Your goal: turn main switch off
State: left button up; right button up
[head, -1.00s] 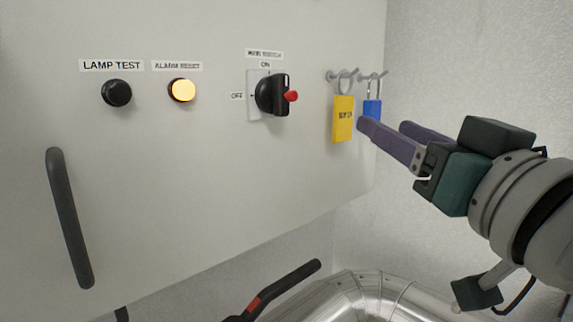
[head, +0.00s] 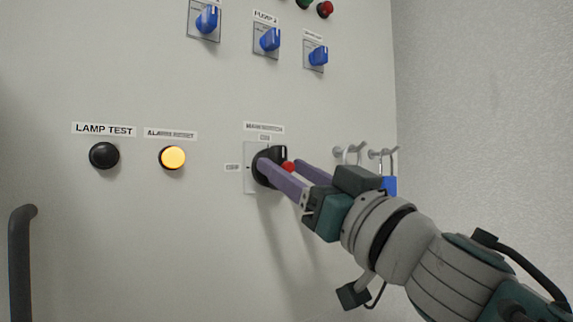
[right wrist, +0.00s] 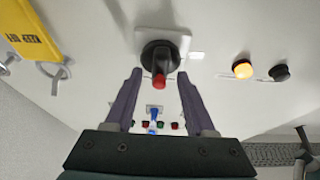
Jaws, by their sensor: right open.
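The main switch (head: 264,163) is a black rotary knob with a red-tipped handle on a grey plate, with an ON label above and an OFF label (head: 233,168) at its left. Its handle looks upright, toward ON. My right gripper (head: 281,170) is open at the switch, one finger on each side of the handle. In the right wrist view the switch (right wrist: 158,55) and its red tip (right wrist: 160,82) lie between the two open fingertips (right wrist: 159,75). I cannot tell whether the fingers touch the handle. My left gripper is not in view.
A blue padlock (head: 389,184) hangs on hooks at the right. Left of the switch are the lit alarm reset button (head: 173,158) and black lamp test button (head: 104,156). Blue selector knobs (head: 270,40) sit above.

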jog(key=shift+w+a+r, duration=0.15)
jog(key=shift+w, duration=0.15)
jog(key=shift+c, duration=0.3)
grip_shut()
